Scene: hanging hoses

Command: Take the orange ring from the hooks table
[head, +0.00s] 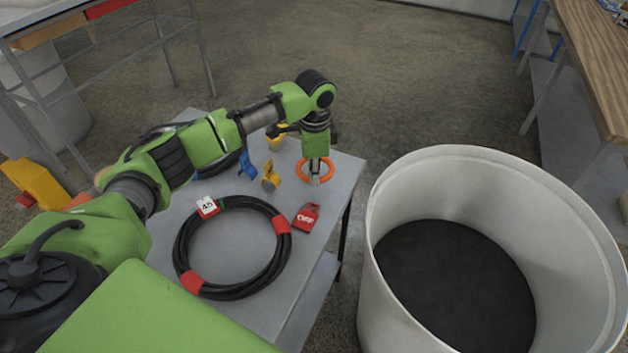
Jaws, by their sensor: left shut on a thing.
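The orange ring (301,171) is at the far right part of the grey hooks table (225,262). My left gripper (315,178) points down at it from above, and its fingers are shut on the ring. The fingers hide part of the ring. I cannot tell whether the ring still touches the tabletop. My right gripper is not in the head view.
A black hose coil with red bands (187,256), a red padlock-like item (306,217), a yellow clamp (270,180) and a blue item (247,165) are on the table. A large white bin (400,330) stands right of it. Open floor lies beyond.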

